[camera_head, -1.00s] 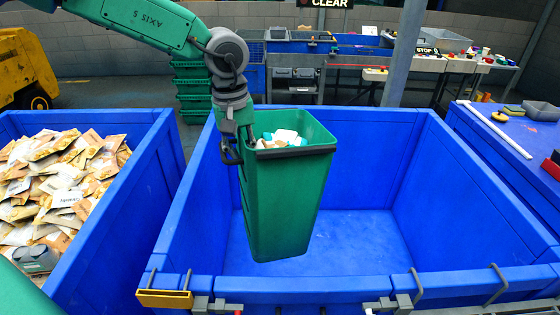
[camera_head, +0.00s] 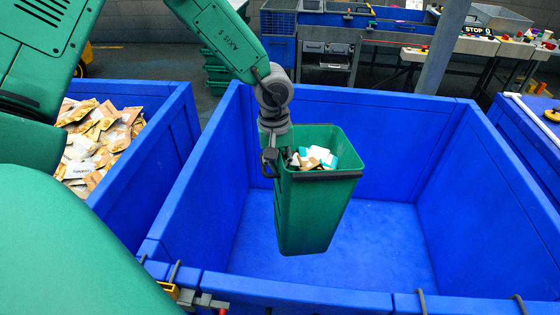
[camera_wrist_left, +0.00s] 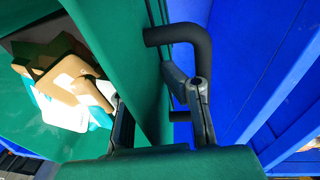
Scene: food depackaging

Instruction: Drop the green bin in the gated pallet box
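The green bin (camera_head: 315,215) is a tall, tapered bin with packets and small boxes (camera_head: 312,158) in it. It hangs tilted over the inside of the blue gated pallet box (camera_head: 480,190), whose floor around it looks empty. My left gripper (camera_head: 270,160) is shut on the bin's left wall near the rim. In the left wrist view, the gripper (camera_wrist_left: 158,110) has one finger inside the bin (camera_wrist_left: 118,45) and the other outside, beside a dark bent handle or hook (camera_wrist_left: 180,34). My right gripper is not in view.
Another blue box (camera_head: 165,165) full of paper packets (camera_head: 97,135) stands at the left. A grey post (camera_head: 443,50) and a workbench with a STOP sign (camera_head: 478,31) stand behind the pallet box.

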